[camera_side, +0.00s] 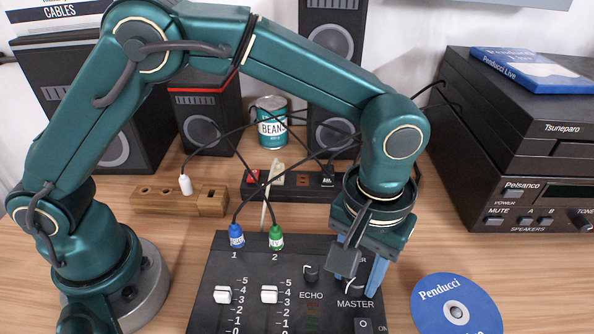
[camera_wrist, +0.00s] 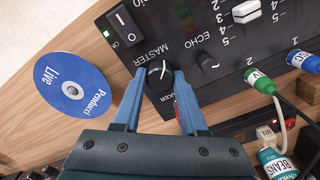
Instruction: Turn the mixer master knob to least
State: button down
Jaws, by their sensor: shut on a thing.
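The mixer (camera_side: 250,285) is a black panel lying on the wooden table; it also shows in the wrist view (camera_wrist: 225,75). Its master knob (camera_wrist: 158,72) is a small dark knob with a white pointer mark, beside the MASTER label. My gripper (camera_wrist: 160,75) has one blue finger on each side of the knob and is shut on it. In the side view my gripper (camera_side: 356,280) points down over the right part of the mixer. There, my wrist parts and fingers mostly hide the knob.
The echo knob (camera_side: 311,272) sits just left of the master knob, with two sliders (camera_side: 246,295) farther left. A power switch (camera_wrist: 124,20) is close by. A blue disc (camera_side: 455,308) lies to the right. Cables and plugs (camera_side: 237,238) rise behind the mixer.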

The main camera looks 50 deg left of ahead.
aim_at(357, 275)
jog(key=shift+r, duration=0.1)
dwell(0.3)
jog(key=shift+c, duration=2.2)
grip_release()
jog(key=shift+r, duration=2.55)
